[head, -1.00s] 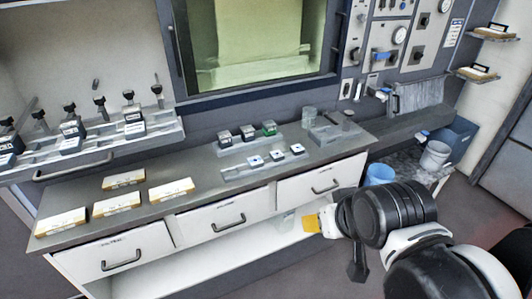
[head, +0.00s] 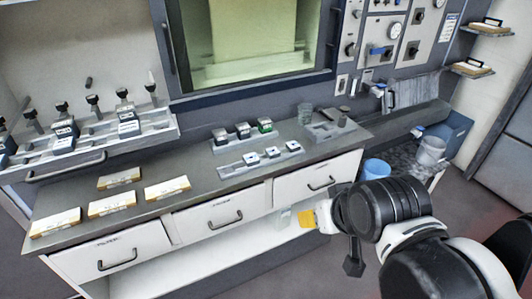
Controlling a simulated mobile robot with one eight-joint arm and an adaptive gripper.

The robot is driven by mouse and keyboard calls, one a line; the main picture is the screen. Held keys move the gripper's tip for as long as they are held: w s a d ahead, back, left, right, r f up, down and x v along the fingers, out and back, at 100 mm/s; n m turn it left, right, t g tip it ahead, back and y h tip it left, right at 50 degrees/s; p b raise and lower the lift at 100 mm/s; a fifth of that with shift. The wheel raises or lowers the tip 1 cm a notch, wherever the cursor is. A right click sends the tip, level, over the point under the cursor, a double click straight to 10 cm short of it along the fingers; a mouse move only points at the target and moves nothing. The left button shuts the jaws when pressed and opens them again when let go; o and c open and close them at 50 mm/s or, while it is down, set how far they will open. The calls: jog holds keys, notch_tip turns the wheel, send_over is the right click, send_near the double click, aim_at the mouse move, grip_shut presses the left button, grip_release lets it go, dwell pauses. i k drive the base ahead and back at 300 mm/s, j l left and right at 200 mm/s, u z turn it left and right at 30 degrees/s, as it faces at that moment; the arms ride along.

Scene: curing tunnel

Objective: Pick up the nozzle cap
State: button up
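I cannot pick out the nozzle cap for sure; the small parts are too small to identify. Dark blocks with a green one (head: 264,125) sit in a grey holder on the counter. Pale blocks with dark blue marks (head: 272,152) sit in a second holder in front of it. My gripper (head: 326,217) is at the lower right, in front of the right drawer and apart from the counter parts. A yellow piece shows at its tip; I cannot tell if it is part of the gripper or held. The fingers are not clear.
Several yellow-edged boxes (head: 166,188) lie on the counter's left. A shelf of black-topped items (head: 94,101) stands at back left. A grey tray (head: 327,131) and cup (head: 305,113) are at the counter's right. A blue bucket (head: 376,169) stands beyond.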

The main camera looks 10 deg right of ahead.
aim_at(65, 145)
jog(key=u, duration=1.4)
